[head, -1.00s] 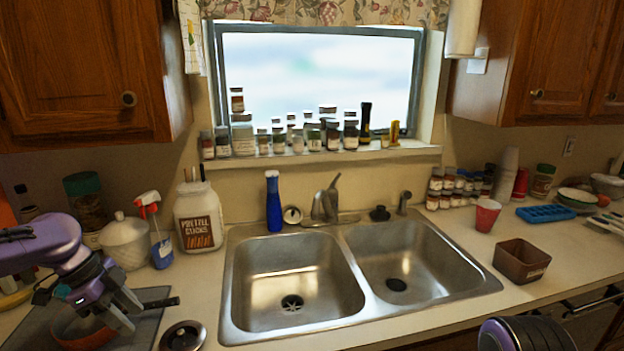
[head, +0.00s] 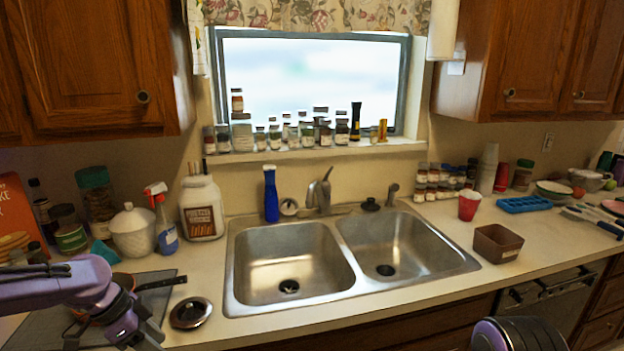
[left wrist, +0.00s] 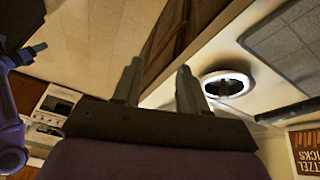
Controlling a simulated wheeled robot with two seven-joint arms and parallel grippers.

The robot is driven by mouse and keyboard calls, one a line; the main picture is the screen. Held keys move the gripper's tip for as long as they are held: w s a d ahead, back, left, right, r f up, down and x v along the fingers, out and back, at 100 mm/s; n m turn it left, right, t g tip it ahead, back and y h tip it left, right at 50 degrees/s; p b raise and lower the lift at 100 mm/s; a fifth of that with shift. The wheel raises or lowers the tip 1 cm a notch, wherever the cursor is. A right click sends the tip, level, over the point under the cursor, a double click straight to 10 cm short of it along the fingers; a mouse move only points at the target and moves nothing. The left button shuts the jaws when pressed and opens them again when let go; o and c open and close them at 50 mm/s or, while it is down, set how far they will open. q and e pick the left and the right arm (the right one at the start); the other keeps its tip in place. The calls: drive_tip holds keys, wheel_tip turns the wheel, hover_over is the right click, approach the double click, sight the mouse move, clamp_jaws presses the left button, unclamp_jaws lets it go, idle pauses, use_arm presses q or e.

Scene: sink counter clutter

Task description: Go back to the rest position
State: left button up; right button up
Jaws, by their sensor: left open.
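My left gripper (head: 138,334) is at the lower left of the head view, in front of the orange-brown pan (head: 122,281). Its two fingers (left wrist: 159,72) stand apart in the left wrist view, with nothing between them. My left forearm covers part of the pan in the head view; its dark handle points right.
The pan stands on a dark mat (head: 60,322). A round lid (head: 191,313) lies right of it, also seen in the left wrist view (left wrist: 228,84). The double sink (head: 290,265) fills the middle. A brown container (head: 497,244) stands to its right. The counter's front edge is near the gripper.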

use_arm(q)
drive_tip(key=s+d+f+n+y+b, duration=0.15)
drive_tip(key=s+f+n, duration=0.25)
drive_tip(key=f, duration=0.5)
drive_tip(key=s+d+f+n+t+b, duration=0.1)
drive_tip(key=s+d+f+n, duration=0.25)
drive_tip(key=f, duration=0.55)
drive_tip(key=s+d+f+n+y+b, duration=0.1)
drive_tip(key=s+d+f+n, duration=0.1)
drive_tip(key=s+f+n, duration=0.45)
drive_tip(key=s+a+f+n+y, duration=0.2)
drive_tip(key=s+f, duration=0.2)
drive_tip(key=s, duration=0.4)
drive_tip(key=s+a+f+n+y+b, duration=0.1)
drive_tip(key=s+a+f+n+y, duration=0.1)
drive_tip(key=s, duration=0.5)
drive_tip(key=shift+s+f+t+y, duration=0.35)
drive_tip(key=shift+f+y, duration=0.2)
drive_tip(key=shift+f, duration=0.35)
drive_tip(key=shift+a, duration=0.1)
